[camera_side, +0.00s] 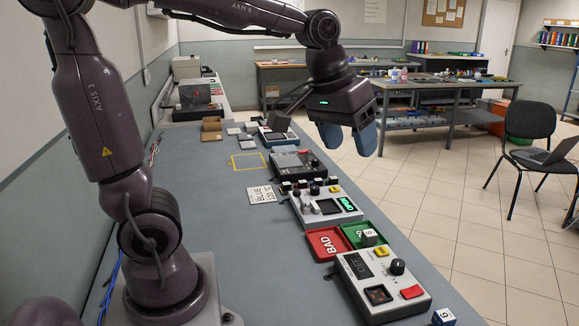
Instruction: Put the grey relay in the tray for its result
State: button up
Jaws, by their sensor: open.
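My gripper (350,137) hangs open and empty above the far part of the bench, its two blue fingers pointing down. The red tray (322,237), marked BAD, lies on the bench. The green tray (352,228) sits just right of it, with a pale cube-shaped part (369,237) in or on it. A tester with a lit green display (347,204) stands behind the trays, with small light and dark parts on its top. I cannot tell which small part is the grey relay.
A box with a black knob (397,267) stands in front of the trays. A blue-and-white cube (443,316) is at the near right edge. A dark device (297,164), a lettered card (262,194) and a yellow outlined square (248,161) lie farther back. The left bench surface is clear.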

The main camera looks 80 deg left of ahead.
jog(key=s+d+f+m+t, duration=0.1)
jog(key=s+d+m, duration=0.3)
jog(key=s, duration=0.6)
jog(key=shift+s+f+m+t, duration=0.3)
jog(key=shift+s+f+m, duration=0.05)
jog(key=shift+f+m, duration=0.25)
jog(key=shift+r, duration=0.1)
